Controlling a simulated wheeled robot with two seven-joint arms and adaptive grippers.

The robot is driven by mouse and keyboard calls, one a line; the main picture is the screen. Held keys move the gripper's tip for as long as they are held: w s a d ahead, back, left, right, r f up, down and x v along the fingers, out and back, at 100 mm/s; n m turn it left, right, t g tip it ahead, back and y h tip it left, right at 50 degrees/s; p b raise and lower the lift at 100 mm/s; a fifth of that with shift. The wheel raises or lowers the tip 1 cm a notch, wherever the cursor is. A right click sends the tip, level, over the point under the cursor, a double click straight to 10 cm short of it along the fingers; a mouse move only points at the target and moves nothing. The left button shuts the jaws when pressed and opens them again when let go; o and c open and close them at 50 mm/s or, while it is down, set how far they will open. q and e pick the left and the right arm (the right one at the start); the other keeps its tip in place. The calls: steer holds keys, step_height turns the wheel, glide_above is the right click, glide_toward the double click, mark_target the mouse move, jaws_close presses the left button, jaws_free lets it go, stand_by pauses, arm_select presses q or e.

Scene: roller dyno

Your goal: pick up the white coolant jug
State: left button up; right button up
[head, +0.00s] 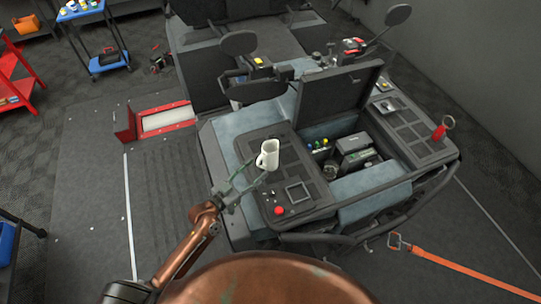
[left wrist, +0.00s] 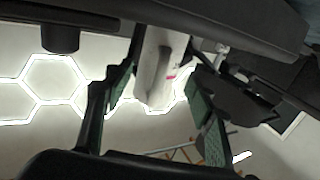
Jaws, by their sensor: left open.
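The white coolant jug (head: 267,155) stands upright on the dark left panel (head: 297,162) of the vehicle. My left gripper (head: 252,177) is open, just in front of and below the jug in the head view. In the left wrist view, the white jug (left wrist: 158,62) shows ahead between the two spread, green-padded fingers of the left gripper (left wrist: 163,88), with a small pink mark on its side. I cannot tell whether the fingers touch it. My right gripper is not in view.
A red button (head: 279,211) sits on the panel near the jug. An open compartment with a raised lid (head: 338,103) lies to the right. An orange strap (head: 455,268) crosses the floor at right.

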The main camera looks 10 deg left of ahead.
mark_target(265, 161)
arm_select(q)
steer(key=shift+w+f, duration=0.2)
steer(key=shift+f, duration=0.1)
steer(key=shift+w+d+r, duration=0.1)
steer(key=shift+w+d, duration=0.15)
steer(key=shift+w, duration=0.05)
steer(key=x, duration=0.2)
steer(key=p+x, duration=0.1)
steer(key=x, duration=0.1)
steer(key=p+x, duration=0.1)
steer(key=x, duration=0.1)
steer(key=shift+w+d+r, duration=0.1)
steer(key=shift+d+r, duration=0.05)
steer(key=shift+r, duration=0.15)
steer(key=shift+w+d+f, duration=0.15)
steer(key=shift+w, duration=0.15)
steer(key=c, duration=1.1)
steer(key=shift+c, duration=0.5)
steer(key=shift+r, duration=0.25)
